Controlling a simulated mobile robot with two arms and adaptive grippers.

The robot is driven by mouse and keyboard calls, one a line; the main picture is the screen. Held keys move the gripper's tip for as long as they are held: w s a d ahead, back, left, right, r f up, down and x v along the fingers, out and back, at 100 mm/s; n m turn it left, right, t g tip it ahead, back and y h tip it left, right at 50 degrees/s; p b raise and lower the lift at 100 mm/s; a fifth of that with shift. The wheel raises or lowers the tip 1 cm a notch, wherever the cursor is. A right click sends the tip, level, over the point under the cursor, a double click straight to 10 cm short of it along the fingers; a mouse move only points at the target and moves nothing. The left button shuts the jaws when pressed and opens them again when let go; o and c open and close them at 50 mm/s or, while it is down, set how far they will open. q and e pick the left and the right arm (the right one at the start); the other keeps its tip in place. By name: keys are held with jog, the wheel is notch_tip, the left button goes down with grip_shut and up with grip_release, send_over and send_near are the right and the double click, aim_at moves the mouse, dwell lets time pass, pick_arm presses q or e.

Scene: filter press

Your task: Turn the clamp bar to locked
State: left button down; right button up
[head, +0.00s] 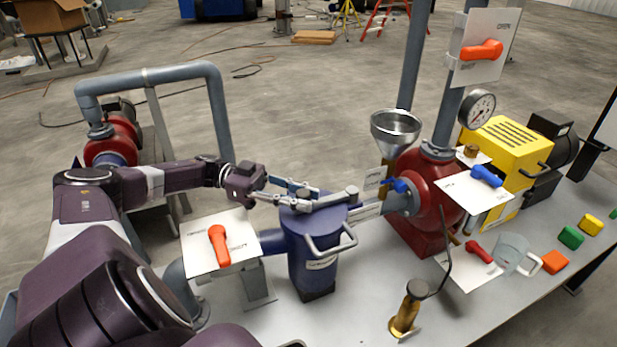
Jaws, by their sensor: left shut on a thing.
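The blue filter vessel (311,262) stands on the grey bench in the middle of the head view. The grey clamp bar (332,200) lies across its lid, with a rounded end at the right. My left gripper (300,196) reaches in from the left at lid height and is shut on the clamp bar near its left end. The fingers hide that part of the bar. I cannot read any locked mark on the lid. My right gripper is not in view.
An orange-handled valve plate (201,254) stands just left of the vessel. The vessel's loop handle (330,250) sticks out in front. A red pump (421,190), steel funnel (396,124) and blue-handled plate (468,194) stand to the right. A brass fitting (407,310) is at the front.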

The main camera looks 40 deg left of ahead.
pick_arm(q)
jog(key=c, duration=1.6)
grip_release()
jog(key=shift+a, duration=0.1)
jog(key=shift+v, duration=3.7)
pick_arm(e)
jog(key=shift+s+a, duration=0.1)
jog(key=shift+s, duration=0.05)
